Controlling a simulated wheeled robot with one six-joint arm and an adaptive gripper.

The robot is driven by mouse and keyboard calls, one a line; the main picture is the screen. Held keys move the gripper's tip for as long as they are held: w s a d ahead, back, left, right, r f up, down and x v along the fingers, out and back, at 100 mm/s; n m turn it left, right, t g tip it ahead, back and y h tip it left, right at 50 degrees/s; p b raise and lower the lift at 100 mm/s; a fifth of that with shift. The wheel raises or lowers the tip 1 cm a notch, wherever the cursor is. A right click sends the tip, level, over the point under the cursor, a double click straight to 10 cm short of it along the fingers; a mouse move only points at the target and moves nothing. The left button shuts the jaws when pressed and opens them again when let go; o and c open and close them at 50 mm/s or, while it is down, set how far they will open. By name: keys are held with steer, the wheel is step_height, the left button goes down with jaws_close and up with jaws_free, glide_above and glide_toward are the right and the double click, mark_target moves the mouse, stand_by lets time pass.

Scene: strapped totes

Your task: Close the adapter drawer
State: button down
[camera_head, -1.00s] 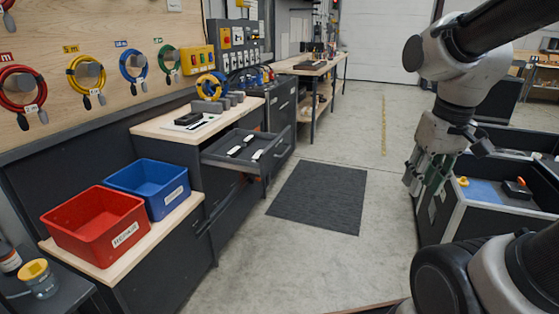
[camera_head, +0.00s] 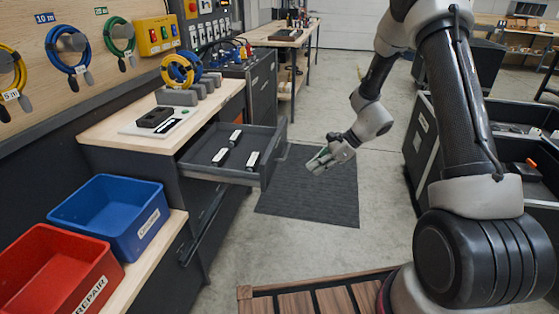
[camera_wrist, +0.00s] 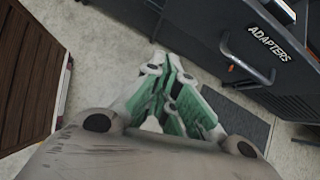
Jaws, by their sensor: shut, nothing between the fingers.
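The adapter drawer (camera_head: 275,156) is pulled out of the dark workbench cabinet in the head view. Several small black adapters with white labels (camera_head: 221,156) lie in it. In the wrist view its dark front (camera_wrist: 270,62) shows at upper right with the word ADAPTERS and a bar handle (camera_wrist: 246,61). My gripper (camera_head: 315,164) is shut and empty, to the right of the drawer front and apart from it, over the dark floor mat. Its green-padded fingers (camera_wrist: 198,118) show in the middle of the wrist view.
A blue bin (camera_head: 112,216) and a red REPAIR bin (camera_head: 55,275) stand on a lower wooden shelf at left. The workbench top (camera_head: 105,132) carries a black device and a yellow cable coil. The mat (camera_head: 335,205) lies on open floor. Dark totes (camera_head: 425,150) stand at right.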

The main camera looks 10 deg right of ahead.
steer(key=w+r+m+t, duration=0.1)
steer(key=w+m, duration=0.1)
steer(key=w, duration=0.1)
glide_toward(271, 178)
step_height(271, 178, down, 3)
steer(key=a, duration=0.2)
steer(key=shift+w+a+r+m, duration=0.1)
steer(key=shift+w+a+m, duration=0.15)
steer(key=shift+a+m, duration=0.25)
steer(key=shift+a, duration=0.1)
